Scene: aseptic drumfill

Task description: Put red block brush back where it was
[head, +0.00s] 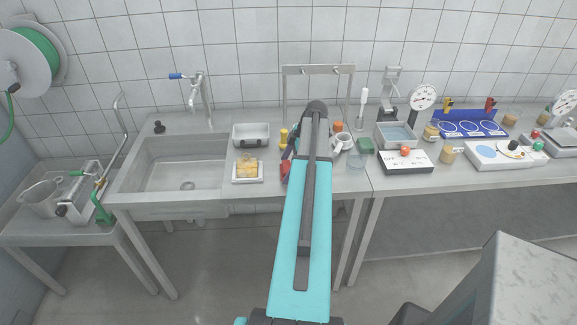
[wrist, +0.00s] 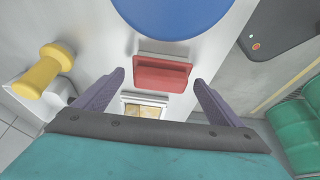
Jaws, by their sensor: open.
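The red block brush (wrist: 162,73) is in the wrist view, between the two purple fingers of my gripper (wrist: 158,78), with a visible gap on either side. My gripper is open and nothing is clamped in it. In the head view the red brush (head: 285,170) shows in part at the left edge of my arm, on the steel counter, near its front. My gripper (head: 289,150) is just behind it there, mostly hidden by the arm. Whether the brush rests fully on the counter I cannot tell.
A small tray with yellow pieces (head: 248,180) lies left of the brush. A yellow knobbed object (wrist: 42,72) and a large blue disc (wrist: 175,12) are close to the gripper. A metal box (head: 251,134), white mug (head: 343,142) and clear beaker (head: 356,160) stand nearby.

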